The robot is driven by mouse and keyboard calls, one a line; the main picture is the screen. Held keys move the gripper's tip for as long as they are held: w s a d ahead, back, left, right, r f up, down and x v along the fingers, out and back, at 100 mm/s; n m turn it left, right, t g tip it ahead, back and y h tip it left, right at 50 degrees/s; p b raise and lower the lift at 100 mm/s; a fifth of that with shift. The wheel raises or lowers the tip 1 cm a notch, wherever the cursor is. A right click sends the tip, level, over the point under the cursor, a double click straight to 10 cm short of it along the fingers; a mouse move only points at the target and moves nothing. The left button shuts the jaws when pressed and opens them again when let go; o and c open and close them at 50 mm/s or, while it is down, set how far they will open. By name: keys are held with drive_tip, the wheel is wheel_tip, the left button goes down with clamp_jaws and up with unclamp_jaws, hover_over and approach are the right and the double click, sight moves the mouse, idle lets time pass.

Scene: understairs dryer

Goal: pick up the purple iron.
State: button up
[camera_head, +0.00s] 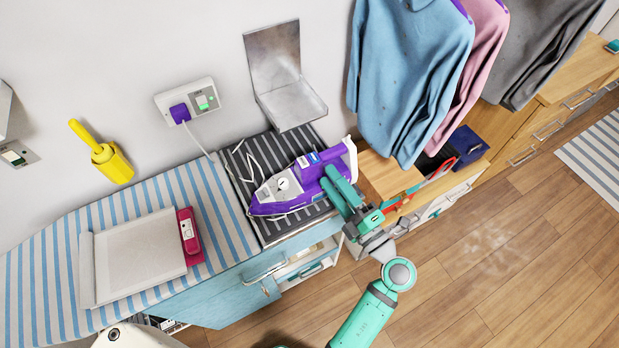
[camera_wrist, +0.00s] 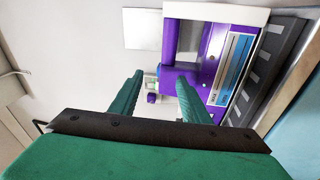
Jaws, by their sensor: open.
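The purple iron (camera_head: 290,187) with white parts lies on a dark striped mat (camera_head: 246,178) on the counter in the head view. My gripper (camera_head: 338,183) is at the iron's right end, by its handle. In the wrist view the iron (camera_wrist: 208,70) fills the upper middle and right, ahead of the fingers. My gripper (camera_wrist: 160,90) is open, its two green fingers apart. The right finger overlaps the iron's purple handle in that view. I cannot tell whether the fingers touch it, and they hide part of the iron in the head view.
A wall socket (camera_head: 203,98) with a purple plug and cord is behind the iron. A metal bracket (camera_head: 288,102) juts from the wall above it. Hanging shirts (camera_head: 405,75) and a wooden counter (camera_head: 385,176) are to the right. A red device (camera_head: 188,236) lies left.

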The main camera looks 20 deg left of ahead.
sight(329, 160)
drive_tip(key=shift+n+g+h, duration=0.5)
drive_tip(key=shift+g+h, duration=0.1)
drive_tip(key=shift+h, duration=0.1)
drive_tip(key=w, duration=0.3)
drive_tip(key=w+d+f, duration=0.1)
drive_tip(key=shift+w, duration=0.15)
drive_tip(key=x, duration=0.5)
drive_tip(key=shift+a, duration=0.2)
drive_tip(key=shift+s+r+x, duration=0.15)
drive_tip(key=shift+r+x, duration=0.05)
drive_tip(key=shift+x, duration=0.85)
drive_tip(key=shift+s+r+x, duration=0.15)
drive_tip(key=shift+x, duration=0.9)
drive_tip(key=shift+w+a, duration=0.35)
drive_tip(key=shift+a, duration=0.15)
drive_tip(key=shift+c, duration=0.4)
clamp_jaws()
drive_tip(key=shift+r, duration=0.15)
